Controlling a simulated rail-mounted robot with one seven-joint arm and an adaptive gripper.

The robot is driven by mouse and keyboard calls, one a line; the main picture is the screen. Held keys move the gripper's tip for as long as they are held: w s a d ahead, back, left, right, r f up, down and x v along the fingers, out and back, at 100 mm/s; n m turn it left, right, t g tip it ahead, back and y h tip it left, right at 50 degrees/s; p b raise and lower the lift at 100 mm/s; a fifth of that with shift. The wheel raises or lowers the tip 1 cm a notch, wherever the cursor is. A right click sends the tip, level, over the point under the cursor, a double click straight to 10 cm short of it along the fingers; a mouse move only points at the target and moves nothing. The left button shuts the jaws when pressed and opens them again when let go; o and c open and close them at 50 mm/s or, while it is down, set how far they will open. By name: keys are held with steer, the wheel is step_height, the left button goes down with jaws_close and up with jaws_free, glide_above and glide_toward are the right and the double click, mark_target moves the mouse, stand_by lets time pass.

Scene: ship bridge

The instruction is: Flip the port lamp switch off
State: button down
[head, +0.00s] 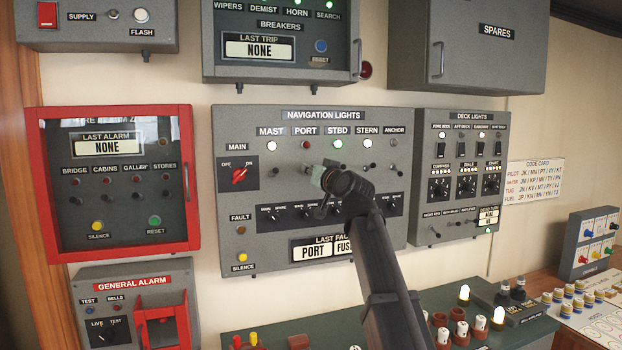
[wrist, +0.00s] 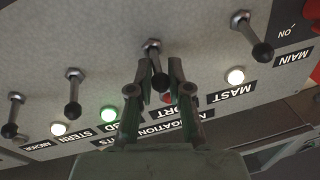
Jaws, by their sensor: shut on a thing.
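The port lamp switch (wrist: 155,62) is a small dark toggle with a round tip on the grey navigation lights panel (head: 228,125). In the upside-down wrist view, my gripper (wrist: 160,72) has its two fingers on either side of that toggle's lever, shut on it. In the head view, my gripper (head: 316,172) is at the panel below the PORT label and hides this switch. The port lamp (head: 305,145) looks dull red and unlit in the head view; in the wrist view a finger partly covers it.
The mast switch (wrist: 252,36) and the starboard switch (wrist: 74,92) flank the gripped toggle closely. The mast (head: 270,145), starboard (head: 337,144) and stern (head: 368,143) lamps glow. The red main knob (head: 239,176) is left. A fault display (head: 312,250) reads PORT FUSE, partly hidden by my arm.

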steer(key=shift+f+t+y+b, duration=0.4)
steer(key=shift+f+t+b, duration=0.2)
steer(key=shift+b, duration=2.25)
steer(key=t+b, duration=0.1)
steer(key=b, duration=0.7)
steer(key=shift+f+y, duration=0.3)
steer(key=f+n+t+y+b, duration=0.1)
steer(key=t+y+b, duration=0.1)
steer(key=b, duration=2)
steer(key=shift+w+f, duration=0.1)
steer(key=t+b, duration=0.1)
steer(key=b, duration=0.7)
steer(key=shift+f+y, duration=0.15)
steer(key=shift+y, duration=0.25)
steer(key=b, duration=0.5)
steer(key=shift+a+t, duration=0.1)
steer(key=shift+t, duration=0.2)
steer(key=shift+r+n+b, duration=0.25)
steer(key=shift+n+b, duration=0.05)
steer(key=shift+b, duration=0.6)
steer(key=c, duration=1.1)
jaws_free()
